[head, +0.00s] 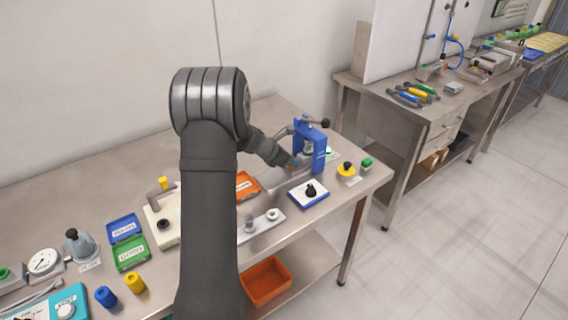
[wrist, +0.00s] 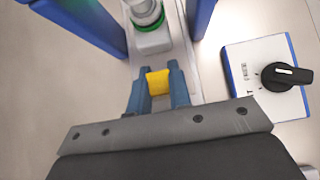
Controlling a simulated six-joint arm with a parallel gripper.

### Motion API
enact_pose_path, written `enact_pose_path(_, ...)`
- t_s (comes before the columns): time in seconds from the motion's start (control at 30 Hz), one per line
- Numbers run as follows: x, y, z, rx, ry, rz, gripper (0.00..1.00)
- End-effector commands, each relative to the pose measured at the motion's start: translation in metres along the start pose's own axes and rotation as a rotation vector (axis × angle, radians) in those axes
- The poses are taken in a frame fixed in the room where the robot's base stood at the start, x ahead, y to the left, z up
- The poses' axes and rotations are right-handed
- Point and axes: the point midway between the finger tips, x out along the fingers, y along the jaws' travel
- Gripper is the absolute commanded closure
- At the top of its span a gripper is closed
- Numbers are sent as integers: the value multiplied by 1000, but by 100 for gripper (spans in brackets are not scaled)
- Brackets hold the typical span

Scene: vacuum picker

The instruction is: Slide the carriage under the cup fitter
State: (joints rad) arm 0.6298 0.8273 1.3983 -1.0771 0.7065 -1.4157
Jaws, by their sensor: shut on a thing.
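The blue cup fitter (head: 319,146) stands on the bench near its right end, with a dark lever on top. In the wrist view its two blue posts (wrist: 82,22) stand left and right of the carriage. The carriage (wrist: 153,42) is a pale block on a rail (wrist: 178,45), with a green-ringed, whitish piece (wrist: 146,14) on it. My gripper (wrist: 158,86) is shut on the carriage's yellow grip (wrist: 158,81). The carriage lies at the opening between the posts. Whether it is centred under the fitter's head is cut off from view.
A switch box with a black knob (wrist: 287,75) sits close on the right; it also shows in the head view (head: 309,191). A yellow piece with a black knob (head: 347,169) and a green one (head: 366,163) stand farther right. An orange tray (head: 246,185) lies left.

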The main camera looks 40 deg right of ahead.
Motion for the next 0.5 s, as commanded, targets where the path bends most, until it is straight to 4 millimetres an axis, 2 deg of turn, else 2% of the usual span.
enact_pose_path(0.27, 4, 0, 5, 0, -2, 1, 100)
enact_pose_path(0.3, 4, 0, 5, 0, -2, 1, 78)
enact_pose_path(0.4, 4, 0, 5, 1, -2, 1, 60)
enact_pose_path(0.5, 4, 0, 4, 0, -1, 1, 60)
